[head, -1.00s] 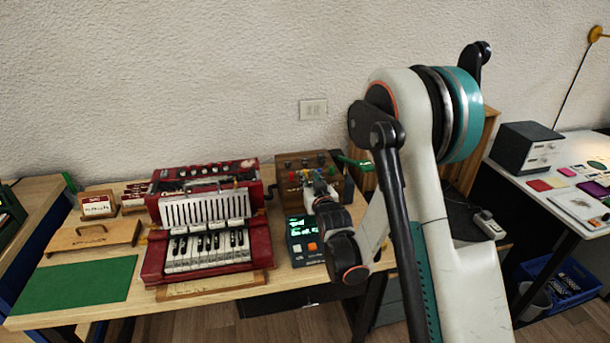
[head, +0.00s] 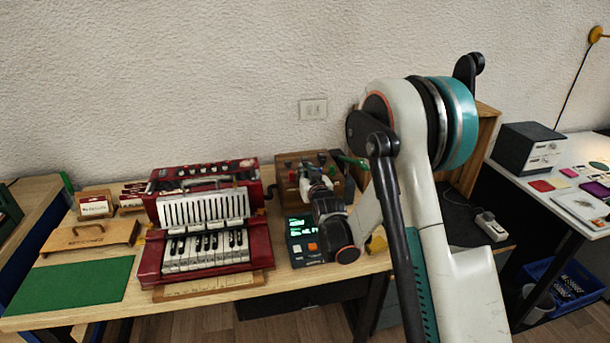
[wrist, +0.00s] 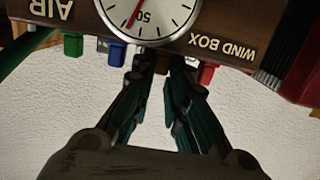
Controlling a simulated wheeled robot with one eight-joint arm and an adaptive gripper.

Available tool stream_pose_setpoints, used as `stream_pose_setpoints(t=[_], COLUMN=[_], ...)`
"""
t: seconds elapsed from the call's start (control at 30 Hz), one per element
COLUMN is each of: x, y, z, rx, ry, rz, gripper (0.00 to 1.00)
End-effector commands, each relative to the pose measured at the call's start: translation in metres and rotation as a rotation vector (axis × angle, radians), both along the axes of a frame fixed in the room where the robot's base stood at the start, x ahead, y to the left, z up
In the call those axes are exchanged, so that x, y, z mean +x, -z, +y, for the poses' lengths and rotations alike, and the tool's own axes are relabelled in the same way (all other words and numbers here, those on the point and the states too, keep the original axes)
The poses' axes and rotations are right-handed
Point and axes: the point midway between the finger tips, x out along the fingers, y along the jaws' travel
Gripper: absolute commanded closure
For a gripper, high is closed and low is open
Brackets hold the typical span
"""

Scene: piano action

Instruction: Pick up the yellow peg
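The yellow peg (wrist: 161,65) hangs at the edge of the wooden wind box in the wrist view, where the box appears upside down. My gripper (wrist: 160,68) is there with its dark fingertips on either side of the yellow peg and a gap between them. I cannot tell if either fingertip touches it. In the head view, my gripper (head: 317,185) reaches to the front of the wind box (head: 288,186) and hides the yellow peg.
A blue peg (wrist: 117,55) and a red peg (wrist: 206,74) stand close beside the fingers; a green peg (wrist: 73,46) is farther left. A red accordion (head: 205,235) stands left of the box, and a dark device with a green display (head: 300,228) sits in front.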

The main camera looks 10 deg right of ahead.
Motion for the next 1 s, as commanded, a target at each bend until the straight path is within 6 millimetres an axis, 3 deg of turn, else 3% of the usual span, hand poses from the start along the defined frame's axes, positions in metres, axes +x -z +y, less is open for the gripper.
stream_pose_setpoints(t=[0.33, 0.53, 0.67, 1.0], x=[0.0, 0.0, 0.0, 0.0], y=[-0.003, -0.022, -0.047, -0.14], z=[0.0, 0.0, 0.0, 0.0], rx=[0.0, 0.0, 0.0, 0.0], ry=[0.0, 0.0, 0.0, 0.0], rz=[0.0, 0.0, 0.0, 0.001], gripper=[0.95, 0.95, 0.95, 0.95])
